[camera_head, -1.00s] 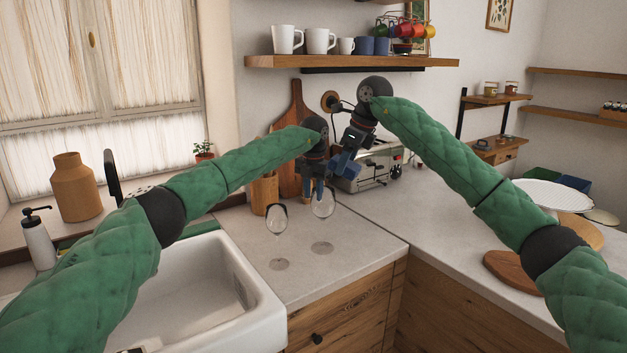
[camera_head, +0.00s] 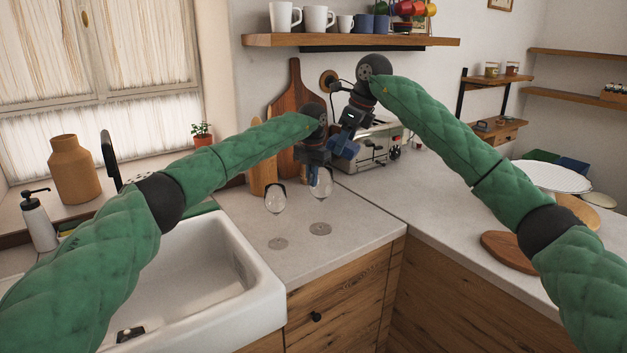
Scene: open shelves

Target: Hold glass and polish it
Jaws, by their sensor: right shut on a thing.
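Two clear stemmed glasses stand upright on the counter: a left glass (camera_head: 275,201) and a right glass (camera_head: 321,186). My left gripper (camera_head: 317,168) points down right at the rim of the right glass. Its fingertips are small and dark against the glass, so I cannot tell its opening or whether it touches. My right gripper (camera_head: 345,140) is just above and to the right, shut on a small blue thing (camera_head: 343,149), perhaps a cloth. The blue thing is close to my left gripper and appears above the right glass; contact is unclear.
A white sink (camera_head: 262,292) lies front left. Wooden boards (camera_head: 294,100) and a metal appliance (camera_head: 375,152) stand behind the grippers. A shelf (camera_head: 350,40) with mugs hangs above. Round boards and a white stand (camera_head: 550,177) are right. The counter in front of the glasses is clear.

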